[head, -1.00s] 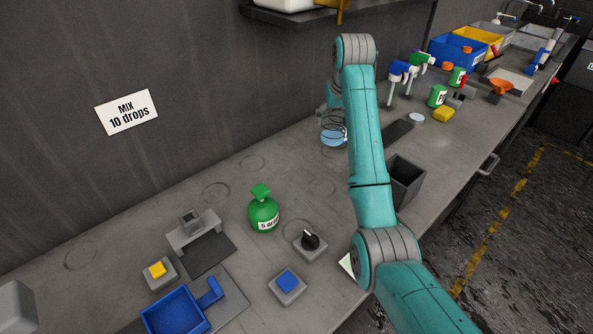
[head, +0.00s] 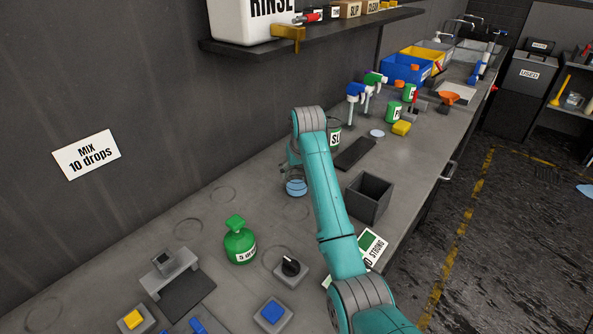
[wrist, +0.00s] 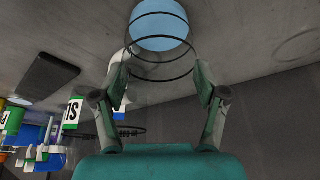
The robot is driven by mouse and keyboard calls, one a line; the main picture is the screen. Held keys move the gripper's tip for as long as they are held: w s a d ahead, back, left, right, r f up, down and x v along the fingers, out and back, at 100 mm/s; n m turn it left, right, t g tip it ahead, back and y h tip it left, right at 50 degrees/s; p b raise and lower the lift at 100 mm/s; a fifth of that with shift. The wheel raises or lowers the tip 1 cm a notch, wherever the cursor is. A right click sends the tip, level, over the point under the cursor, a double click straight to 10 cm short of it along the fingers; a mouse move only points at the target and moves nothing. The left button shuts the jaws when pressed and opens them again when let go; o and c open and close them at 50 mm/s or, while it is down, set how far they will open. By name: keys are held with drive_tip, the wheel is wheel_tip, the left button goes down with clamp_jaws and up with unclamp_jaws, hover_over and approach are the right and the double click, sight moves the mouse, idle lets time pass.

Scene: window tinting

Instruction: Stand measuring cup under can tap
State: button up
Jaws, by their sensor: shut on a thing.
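The measuring cup (wrist: 161,30) is clear with black rings and light blue at one end. My gripper (wrist: 160,78) is shut on it, a finger on each side. In the head view the blue part of the cup (head: 296,187) shows just left of my arm, low over or at the bench; I cannot tell if it touches. The white can (head: 252,20) marked RINSE stands on the wall shelf, its top cut off by the frame. Its yellow-brown tap (head: 288,35) juts out over the shelf edge, above the cup and apart from it.
The shelf (head: 340,34) overhangs the back of the bench. A grey open bin (head: 369,198) stands right of my arm. A green bottle (head: 240,243), a black knob (head: 291,266) and a blue button (head: 272,312) are at the front. Spray bottles (head: 356,92) stand farther back.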

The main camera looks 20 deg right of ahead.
drive_tip(key=shift+f, duration=0.15)
drive_tip(key=o, duration=1.2)
drive_tip(key=shift+c, duration=0.2)
